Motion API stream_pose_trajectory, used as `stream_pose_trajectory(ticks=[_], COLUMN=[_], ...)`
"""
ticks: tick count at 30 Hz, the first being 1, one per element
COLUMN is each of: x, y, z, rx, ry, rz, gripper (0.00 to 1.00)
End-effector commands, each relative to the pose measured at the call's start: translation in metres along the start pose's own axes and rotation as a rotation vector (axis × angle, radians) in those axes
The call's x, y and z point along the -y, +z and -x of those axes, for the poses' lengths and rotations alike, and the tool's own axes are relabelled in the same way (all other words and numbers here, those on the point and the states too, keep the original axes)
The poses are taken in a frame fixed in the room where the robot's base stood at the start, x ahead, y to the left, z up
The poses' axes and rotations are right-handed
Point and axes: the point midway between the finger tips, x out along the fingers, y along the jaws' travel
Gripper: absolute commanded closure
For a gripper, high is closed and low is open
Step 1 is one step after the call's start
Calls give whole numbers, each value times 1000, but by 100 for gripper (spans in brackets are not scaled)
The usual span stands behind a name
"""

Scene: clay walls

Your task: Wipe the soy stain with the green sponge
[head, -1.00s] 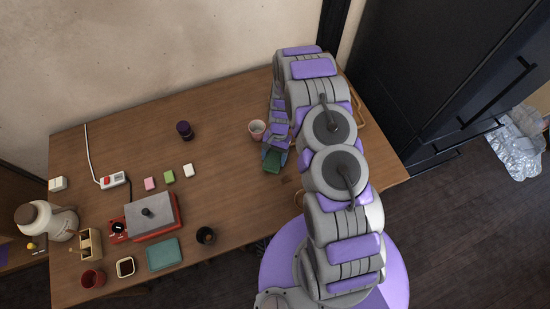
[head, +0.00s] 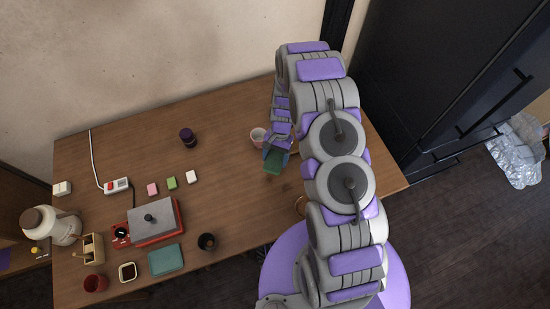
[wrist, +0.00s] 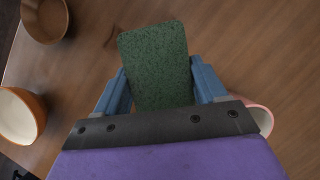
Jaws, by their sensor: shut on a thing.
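The green sponge (head: 273,162) is held between the blue fingers of my gripper (head: 276,154), over the right part of the wooden table. In the wrist view the sponge (wrist: 156,62) sticks out past the fingers of my gripper (wrist: 162,85), which are shut on its sides. A faint dark stain (head: 286,187) shows on the wood just in front of the sponge in the head view. A faint mark (wrist: 112,38) also shows beside the sponge's upper left edge in the wrist view. I cannot tell whether the sponge touches the table.
A pinkish-white cup (head: 258,137) stands close left of my gripper. A brown bowl (wrist: 45,18) and an orange-rimmed cup (wrist: 18,115) stand left in the wrist view. A dark jar (head: 188,137), a dark cup (head: 207,242) and a red-grey appliance (head: 154,220) stand farther left.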

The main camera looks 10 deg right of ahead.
Motion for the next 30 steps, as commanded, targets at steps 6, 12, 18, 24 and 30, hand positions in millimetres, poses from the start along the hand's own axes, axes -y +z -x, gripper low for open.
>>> stream_pose_trajectory(ticks=[6,12,18,24,30], x=[0,0,0,0,0], y=[0,3,10,12,12], z=[0,8,24,27,27], rx=[0,0,1,2,1], ry=[0,0,0,1,1], rz=[0,0,1,0,0], gripper=[58,58,58,58,58])
